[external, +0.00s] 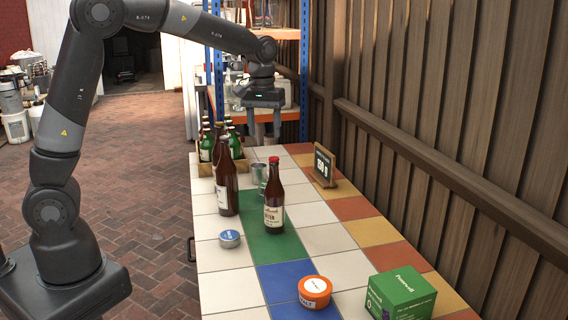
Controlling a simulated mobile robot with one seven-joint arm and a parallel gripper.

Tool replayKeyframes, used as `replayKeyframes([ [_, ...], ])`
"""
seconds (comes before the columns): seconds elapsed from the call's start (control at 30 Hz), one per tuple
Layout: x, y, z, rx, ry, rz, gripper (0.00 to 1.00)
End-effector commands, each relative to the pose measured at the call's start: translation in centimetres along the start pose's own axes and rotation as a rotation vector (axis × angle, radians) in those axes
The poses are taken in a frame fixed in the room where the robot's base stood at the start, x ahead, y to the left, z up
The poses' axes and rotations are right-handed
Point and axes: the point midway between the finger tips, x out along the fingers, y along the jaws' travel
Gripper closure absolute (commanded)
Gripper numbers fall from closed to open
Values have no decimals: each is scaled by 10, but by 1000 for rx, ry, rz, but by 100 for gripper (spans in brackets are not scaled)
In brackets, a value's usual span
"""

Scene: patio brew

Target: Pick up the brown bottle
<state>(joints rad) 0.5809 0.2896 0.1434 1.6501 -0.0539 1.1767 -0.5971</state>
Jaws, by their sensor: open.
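A brown bottle (274,213) with a red cap and a cream label stands upright on the green tiles of the table. A second, taller brown bottle (227,188) stands to its left and a little farther back. My gripper (263,128) points down above the far part of the table, behind and above both bottles. It is open and touches neither bottle. Nothing shows between its fingers.
A wooden crate (236,167) with several green and brown bottles stands behind. A can (259,172) is partly hidden behind the red-capped bottle. A blue-lidded tin (230,238), an orange tin (315,291), a green box (400,294) and a small sign (324,166) stand around. A wooden fence (430,130) borders the right.

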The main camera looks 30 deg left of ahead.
Motion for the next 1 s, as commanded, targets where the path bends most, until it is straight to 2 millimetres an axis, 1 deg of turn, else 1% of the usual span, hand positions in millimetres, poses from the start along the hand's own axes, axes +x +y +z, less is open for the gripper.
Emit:
replayKeyframes([
  [0.03, 7, 10, -2, -2, -7, -10, 43],
  [0.1, 12, 19, -3, -5, -13, -17, 43],
  [0.2, 19, 25, -4, -10, -18, -24, 43],
  [0.27, 26, 26, -3, -11, -20, -26, 43],
  [0.5, 63, 25, -2, -9, -20, -26, 43],
  [0.73, 81, 24, -1, -9, -20, -26, 43],
  [0.9, 107, 25, 2, -11, -20, -26, 43],
  [1.0, 119, 25, 2, -11, -19, -25, 43],
])
